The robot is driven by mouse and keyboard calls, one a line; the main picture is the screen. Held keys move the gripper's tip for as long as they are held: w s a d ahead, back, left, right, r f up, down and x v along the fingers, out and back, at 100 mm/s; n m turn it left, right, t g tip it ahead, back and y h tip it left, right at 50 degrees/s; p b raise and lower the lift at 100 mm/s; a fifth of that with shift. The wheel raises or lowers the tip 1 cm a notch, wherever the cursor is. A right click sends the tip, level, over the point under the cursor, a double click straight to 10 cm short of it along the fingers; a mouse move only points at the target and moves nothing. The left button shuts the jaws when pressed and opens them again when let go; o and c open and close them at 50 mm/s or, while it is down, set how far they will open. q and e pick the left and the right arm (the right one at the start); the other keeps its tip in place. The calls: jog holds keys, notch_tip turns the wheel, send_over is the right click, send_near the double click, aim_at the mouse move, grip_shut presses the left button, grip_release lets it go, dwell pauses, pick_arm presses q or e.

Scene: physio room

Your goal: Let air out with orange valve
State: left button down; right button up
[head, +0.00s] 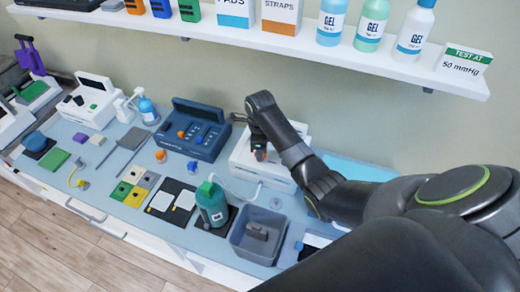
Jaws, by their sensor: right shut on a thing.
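My right arm reaches in from the right, and its dark gripper (259,148) points down over a white device (247,162) on the bench. The gripper is shut on a small orange part, which I take to be the orange valve (260,155). Only a little of the orange shows; the fingers and arm hide the rest and much of the device's top. My left gripper is not in view.
A green-capped bottle (212,205) and a grey bin (240,242) stand in front. A shelf (330,50) carries gel bottles and a "TEST AT 50 mmHg" sign (463,60).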

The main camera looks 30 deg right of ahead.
jog(key=shift+m, duration=0.5)
jog(key=o, duration=0.6)
jog(key=shift+o, duration=0.2)
notch_tip(320, 180, up, 8)
jog(key=shift+d+f, duration=0.1)
jog(key=shift+f, duration=0.1)
jog(key=shift+f, duration=0.1)
dwell(0.4)
